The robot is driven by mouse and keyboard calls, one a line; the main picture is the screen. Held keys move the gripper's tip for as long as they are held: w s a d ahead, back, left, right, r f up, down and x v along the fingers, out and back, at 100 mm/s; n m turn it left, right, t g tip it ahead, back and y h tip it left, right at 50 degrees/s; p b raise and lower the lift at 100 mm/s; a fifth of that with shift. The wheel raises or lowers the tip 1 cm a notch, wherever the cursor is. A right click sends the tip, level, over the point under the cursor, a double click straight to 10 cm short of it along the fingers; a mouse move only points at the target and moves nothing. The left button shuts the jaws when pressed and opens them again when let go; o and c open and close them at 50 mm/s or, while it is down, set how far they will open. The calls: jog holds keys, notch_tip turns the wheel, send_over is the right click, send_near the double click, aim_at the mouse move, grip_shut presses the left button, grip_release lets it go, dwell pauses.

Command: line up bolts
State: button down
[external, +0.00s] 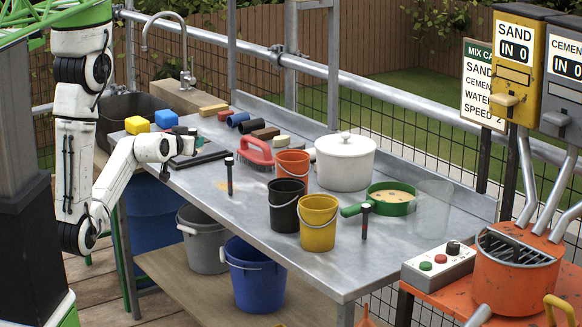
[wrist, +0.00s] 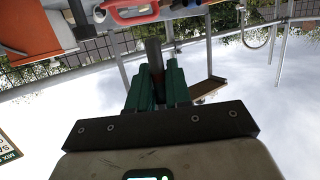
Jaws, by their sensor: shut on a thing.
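My gripper (external: 188,142) is over the left end of the table, beyond the left bolt. In the wrist view its green fingers (wrist: 158,72) are shut on a dark cylindrical bolt (wrist: 153,52), whose end sticks out past the fingertips. Its lower part is hidden by the fingers. In the external view the held bolt is too small to make out clearly.
Coloured blocks (external: 166,119) lie at the back left.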

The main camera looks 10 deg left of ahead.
jog(key=w+f, duration=0.2)
jog(key=w, duration=0.1)
jog(key=w+d+f, duration=0.1)
jog(key=w+f, duration=0.2)
jog(key=w, duration=0.1)
jog(key=w+f, duration=0.3)
jog(key=shift+w+d+f, duration=0.2)
jog(key=shift+d, duration=0.2)
jog(key=shift+w+f+b, duration=0.1)
jog(key=shift+f+b, duration=0.25)
jog(key=shift+f, duration=1.2)
jog(key=shift+f, duration=0.1)
jog(key=shift+f, duration=0.15)
jog(key=c, duration=1.1)
grip_release()
jog(key=shift+o, duration=0.2)
